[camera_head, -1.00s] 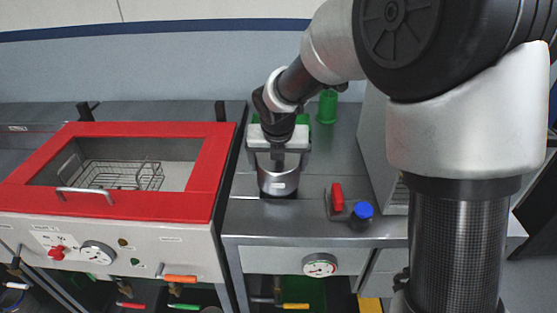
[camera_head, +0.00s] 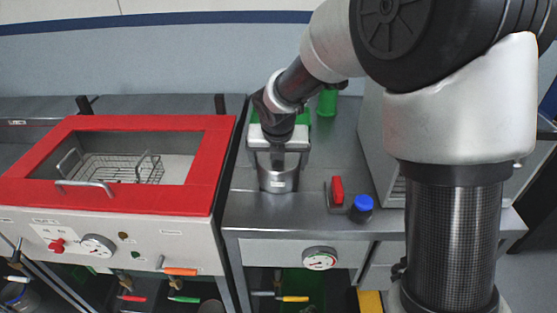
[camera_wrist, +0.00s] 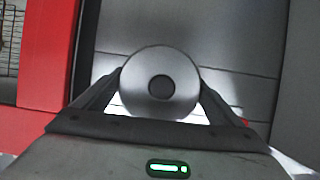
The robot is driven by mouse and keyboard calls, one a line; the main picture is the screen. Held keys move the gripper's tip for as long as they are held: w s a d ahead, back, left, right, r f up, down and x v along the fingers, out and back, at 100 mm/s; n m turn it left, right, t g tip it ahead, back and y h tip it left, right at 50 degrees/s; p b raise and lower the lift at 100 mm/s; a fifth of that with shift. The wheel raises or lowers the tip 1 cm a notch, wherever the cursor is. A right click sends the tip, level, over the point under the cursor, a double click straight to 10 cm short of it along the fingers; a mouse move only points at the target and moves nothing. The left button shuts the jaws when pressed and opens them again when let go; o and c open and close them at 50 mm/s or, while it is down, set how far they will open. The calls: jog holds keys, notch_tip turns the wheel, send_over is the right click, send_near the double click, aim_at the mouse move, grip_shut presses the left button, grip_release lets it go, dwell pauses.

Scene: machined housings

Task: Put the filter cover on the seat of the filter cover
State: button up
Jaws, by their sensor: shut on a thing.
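My gripper (camera_head: 278,160) is low over the metal bench, fingers pointing down. It is shut on a round silver metal part, which I take to be the filter cover (camera_wrist: 183,86). In the wrist view the part is a bright disc with a dark round centre, held between the two fingers. In the head view a silver cylinder (camera_head: 279,182) shows directly below the gripper. I cannot tell where the held part ends and anything under it begins. The seat of the filter cover cannot be made out; the gripper and held part may hide it.
A red-framed basin (camera_head: 210,165) with a wire basket stands left of the bench (camera_head: 245,205). Right of the gripper are a red-handled item (camera_head: 337,190) and a blue-capped container (camera_head: 362,205). A green cup (camera_head: 327,102) stands behind. A grey cabinet borders the right.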

jog(key=o, duration=1)
